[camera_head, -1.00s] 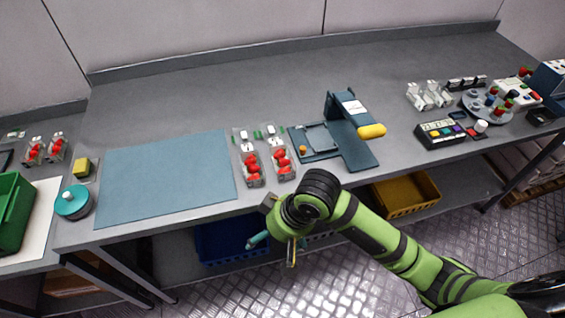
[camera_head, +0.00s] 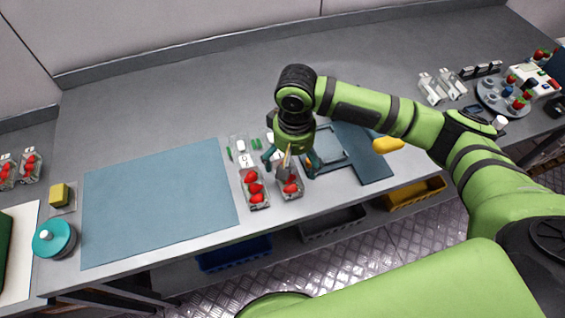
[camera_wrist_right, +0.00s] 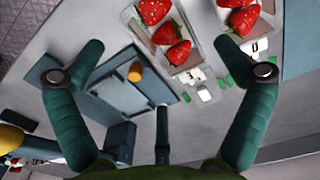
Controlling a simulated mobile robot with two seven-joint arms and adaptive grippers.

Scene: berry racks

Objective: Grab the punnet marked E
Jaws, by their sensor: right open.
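Two clear punnets of red strawberries stand side by side near the table's front edge. The left punnet (camera_head: 255,197) has a white card with a dark mark behind it. The right punnet (camera_head: 292,190) is partly hidden under my right gripper (camera_head: 290,167). No letter E is readable on either. In the right wrist view, the right punnet (camera_wrist_right: 178,65) lies ahead of my open, empty fingers (camera_wrist_right: 165,72), and the left punnet (camera_wrist_right: 222,16) is beside it, with a marked card (camera_wrist_right: 262,46). The gripper points down and is apart from the punnets. My left gripper is not in view.
A blue-green mat (camera_head: 155,200) lies left of the punnets. A dark blue device (camera_head: 362,152) with a yellow handle (camera_head: 388,145) stands just right. A teal round pot (camera_head: 54,240) and more punnets (camera_head: 30,166) are at the far left.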

